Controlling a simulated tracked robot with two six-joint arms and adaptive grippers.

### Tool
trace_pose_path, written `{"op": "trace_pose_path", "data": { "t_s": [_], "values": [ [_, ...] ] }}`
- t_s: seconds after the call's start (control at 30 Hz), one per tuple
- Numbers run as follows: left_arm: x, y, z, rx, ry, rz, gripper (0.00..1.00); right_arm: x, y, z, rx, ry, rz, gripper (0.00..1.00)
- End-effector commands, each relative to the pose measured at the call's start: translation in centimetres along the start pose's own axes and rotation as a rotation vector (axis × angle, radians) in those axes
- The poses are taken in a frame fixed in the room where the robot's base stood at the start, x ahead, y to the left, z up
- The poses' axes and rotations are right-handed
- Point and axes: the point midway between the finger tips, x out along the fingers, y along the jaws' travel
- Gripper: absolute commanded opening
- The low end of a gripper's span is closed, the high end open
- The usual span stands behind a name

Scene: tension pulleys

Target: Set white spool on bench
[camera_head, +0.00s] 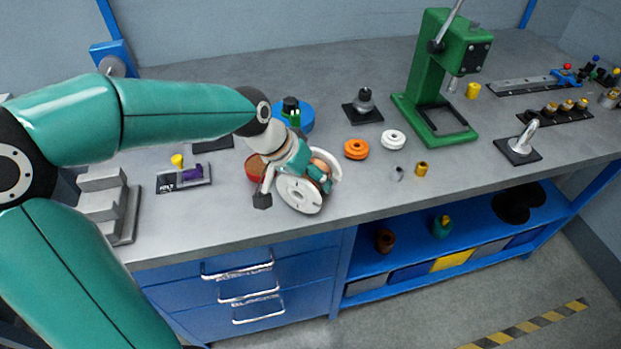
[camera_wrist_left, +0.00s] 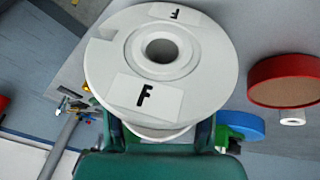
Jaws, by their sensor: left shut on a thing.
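A white spool (camera_head: 297,197) with two wide flanges is in my left gripper (camera_head: 318,176), over the front part of the grey bench (camera_head: 255,222). The spool is tilted in the head view. In the left wrist view the spool (camera_wrist_left: 205,75) fills the upper middle, with a centre hole and labels marked "F" on its flange. The fingers are shut around its middle, partly hidden behind the flange. Whether the spool touches the bench top cannot be told. My right gripper is not in view.
An orange pulley (camera_head: 357,149), a small white pulley (camera_head: 393,140) and a brass piece (camera_head: 421,169) lie to the right. A green press (camera_head: 432,85) stands behind.

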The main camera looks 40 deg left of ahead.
Motion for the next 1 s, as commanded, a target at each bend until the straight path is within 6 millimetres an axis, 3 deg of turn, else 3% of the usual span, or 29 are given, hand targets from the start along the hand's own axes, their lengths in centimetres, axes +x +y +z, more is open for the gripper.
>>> {"op": "trace_pose_path", "data": {
  "t_s": [0.3, 0.33, 0.47, 1.0],
  "values": [
    [0.17, -0.03, -0.03, 0.000, 0.004, 0.000, 0.01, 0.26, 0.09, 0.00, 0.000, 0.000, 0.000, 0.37],
    [0.23, -0.04, 0.05, 0.000, 0.002, 0.000, 0.58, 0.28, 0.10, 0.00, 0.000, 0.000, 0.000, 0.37],
    [0.14, -0.01, 0.01, 0.000, 0.002, 0.000, 0.80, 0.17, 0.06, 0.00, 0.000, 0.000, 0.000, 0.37],
    [-0.68, 0.04, -0.16, 0.000, 0.005, 0.000, 0.82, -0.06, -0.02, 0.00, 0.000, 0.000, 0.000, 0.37]
  ]
}}
